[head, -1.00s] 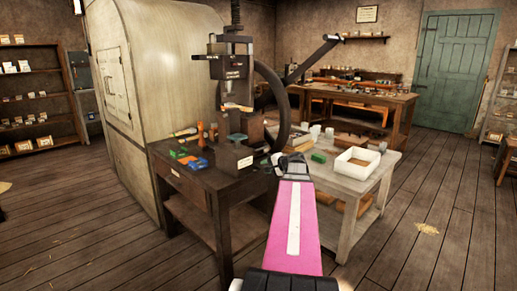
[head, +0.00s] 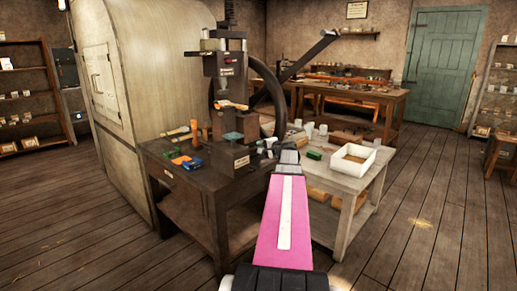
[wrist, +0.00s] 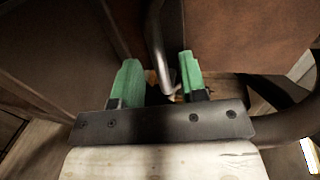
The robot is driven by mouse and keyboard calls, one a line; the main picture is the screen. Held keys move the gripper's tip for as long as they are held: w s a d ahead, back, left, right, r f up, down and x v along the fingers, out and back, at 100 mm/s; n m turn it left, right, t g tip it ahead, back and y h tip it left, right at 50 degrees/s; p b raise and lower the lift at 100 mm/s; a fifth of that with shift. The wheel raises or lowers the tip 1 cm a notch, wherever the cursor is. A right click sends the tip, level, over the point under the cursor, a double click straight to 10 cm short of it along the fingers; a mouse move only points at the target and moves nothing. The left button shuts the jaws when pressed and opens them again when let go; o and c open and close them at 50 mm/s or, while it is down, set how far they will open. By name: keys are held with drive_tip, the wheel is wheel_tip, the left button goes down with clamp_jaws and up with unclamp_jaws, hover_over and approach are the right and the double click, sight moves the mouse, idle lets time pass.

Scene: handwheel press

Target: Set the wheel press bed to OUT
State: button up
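The black handwheel press (head: 226,75) stands on a dark wooden table (head: 185,190), left of centre in the head view. Its large wheel (head: 275,85) is at the right side, with a long dark lever (head: 300,58) reaching up right. A small wooden-coloured piece (head: 233,106) sits in the press opening, above a green part (head: 233,137) and a labelled block. I cannot read the bed's position. My gripper (wrist: 157,82) is open, its two green fingers apart, in the wrist view. A curved dark bar (wrist: 157,35) shows beyond and between the fingers; contact cannot be told.
Coloured tools (head: 186,160) lie on the table left of the press. A pale side table (head: 340,185) with a white box (head: 354,158) stands right of it. A rounded beige cabinet (head: 150,80) is close behind left.

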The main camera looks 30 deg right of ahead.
drive_tip(key=shift+x, duration=1.1)
clamp_jaws()
